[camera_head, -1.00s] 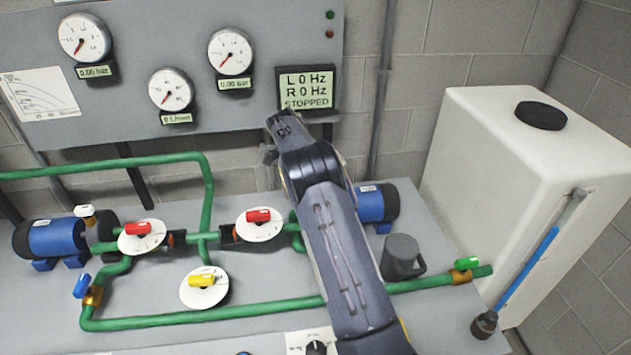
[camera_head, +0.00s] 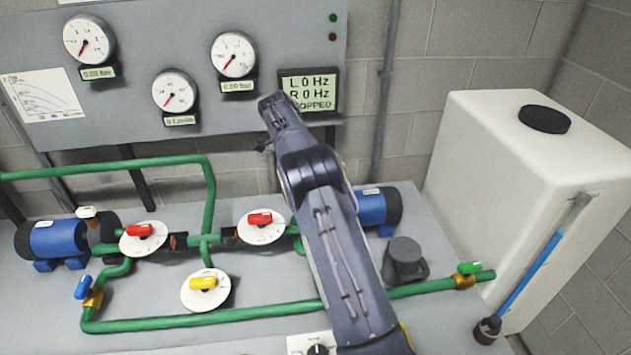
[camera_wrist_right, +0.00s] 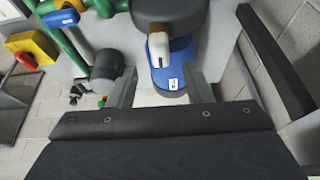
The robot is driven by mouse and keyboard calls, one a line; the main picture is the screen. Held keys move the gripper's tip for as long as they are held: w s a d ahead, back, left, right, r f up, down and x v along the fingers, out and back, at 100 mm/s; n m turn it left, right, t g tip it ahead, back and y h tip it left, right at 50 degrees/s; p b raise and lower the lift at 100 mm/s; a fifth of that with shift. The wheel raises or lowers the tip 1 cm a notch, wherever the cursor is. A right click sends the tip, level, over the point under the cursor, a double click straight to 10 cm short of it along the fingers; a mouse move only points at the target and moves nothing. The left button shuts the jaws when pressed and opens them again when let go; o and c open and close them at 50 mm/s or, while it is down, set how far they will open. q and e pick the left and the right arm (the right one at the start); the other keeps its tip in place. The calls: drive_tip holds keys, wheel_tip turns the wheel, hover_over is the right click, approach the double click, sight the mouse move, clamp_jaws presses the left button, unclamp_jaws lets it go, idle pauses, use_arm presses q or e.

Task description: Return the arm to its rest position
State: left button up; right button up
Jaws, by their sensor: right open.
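My right arm reaches up from the bottom of the head view, over the bench, and its gripper (camera_head: 277,110) is in front of the lower left of the display panel (camera_head: 312,88). The display reads L 0 Hz, R 0 Hz, and the arm covers part of its last line. In the right wrist view the two fingers of my right gripper (camera_wrist_right: 158,88) are apart with nothing held between them. Beyond them are a blue pump (camera_wrist_right: 172,75) and a white-and-brown handle (camera_wrist_right: 158,42). My left gripper is not in view.
Green pipes carry red (camera_head: 260,219), yellow (camera_head: 203,283), blue (camera_head: 83,287) and green (camera_head: 469,268) valve handles. A dark grey cup-shaped part (camera_head: 404,262) stands right of my arm. A white tank (camera_head: 530,170) stands at the right. Gauges hang on the panel (camera_head: 230,110) behind.

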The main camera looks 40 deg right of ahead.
drive_tip(key=shift+v, duration=1.05)
drive_tip(key=s+a+r+n+t+y, duration=0.2)
drive_tip(key=s+a+r+n, duration=0.15)
drive_tip(key=s, duration=0.25)
drive_tip(key=s+a+r+n+t+y, duration=0.1)
drive_tip(key=s+a+r+n+y, duration=0.1)
drive_tip(key=s+a+n, duration=0.3)
drive_tip(key=s+a+r+n+t+y, duration=0.1)
drive_tip(key=s+r+n+t+y, duration=0.15)
drive_tip(key=s, duration=0.45)
drive_tip(key=s+a+f+n+t, duration=0.1)
drive_tip(key=s+a+f+n, duration=0.1)
drive_tip(key=s+a+n, duration=0.3)
drive_tip(key=s+a+f+n+t+y, duration=0.1)
drive_tip(key=s+a+f+n, duration=0.1)
drive_tip(key=s+a+n, duration=0.4)
drive_tip(key=s+a, duration=0.3)
drive_tip(key=s, duration=0.3)
drive_tip(key=shift+s+a+f, duration=0.3)
drive_tip(key=shift+a+f, duration=0.1)
drive_tip(key=shift+s+f, duration=0.1)
drive_tip(key=shift+f, duration=0.05)
drive_tip(key=shift+c, duration=0.3)
